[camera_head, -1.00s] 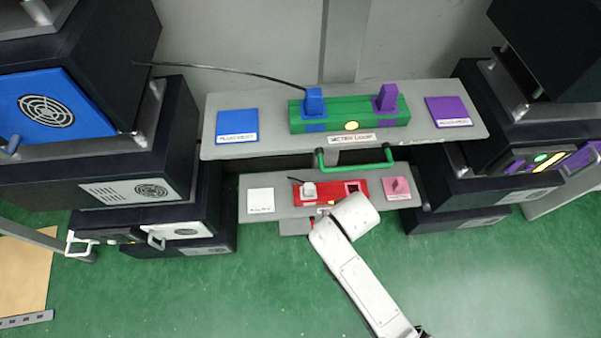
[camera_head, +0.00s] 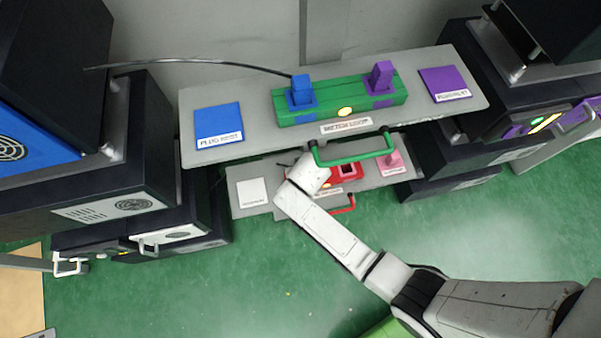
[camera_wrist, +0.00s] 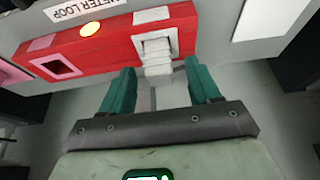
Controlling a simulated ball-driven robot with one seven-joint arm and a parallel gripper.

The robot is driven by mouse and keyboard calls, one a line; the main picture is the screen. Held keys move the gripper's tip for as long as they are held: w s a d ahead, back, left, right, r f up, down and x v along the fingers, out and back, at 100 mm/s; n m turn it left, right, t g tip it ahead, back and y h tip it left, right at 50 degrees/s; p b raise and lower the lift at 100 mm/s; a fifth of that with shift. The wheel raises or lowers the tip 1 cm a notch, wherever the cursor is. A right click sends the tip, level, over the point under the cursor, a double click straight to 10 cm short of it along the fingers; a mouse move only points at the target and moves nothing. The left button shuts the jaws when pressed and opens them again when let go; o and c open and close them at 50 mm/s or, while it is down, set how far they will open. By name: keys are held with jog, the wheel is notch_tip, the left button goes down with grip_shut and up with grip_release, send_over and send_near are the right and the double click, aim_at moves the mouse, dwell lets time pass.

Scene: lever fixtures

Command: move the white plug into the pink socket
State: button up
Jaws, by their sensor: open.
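The white plug (camera_wrist: 157,58) sits in the red block (camera_wrist: 110,45) in the wrist view, at its right part. The pink socket (camera_wrist: 60,67) is a square opening with a pink rim at the block's left part, and it looks empty. My gripper (camera_wrist: 158,67) is open, with its teal fingers on either side of the plug's near end. I cannot tell whether they touch it. In the head view the pink socket (camera_head: 347,171) shows on the red block (camera_head: 350,178), while my arm hides the white plug and the gripper.
An upper grey shelf (camera_head: 245,88) carries a green block (camera_head: 350,99) with blue and purple plugs. A green handle (camera_head: 352,158) juts out above the red block. Dark cabinets flank both sides.

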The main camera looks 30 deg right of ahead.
jog(key=shift+x, duration=1.3)
jog(key=shift+c, duration=0.3)
jog(key=c, duration=1)
jog(key=shift+r, duration=0.15)
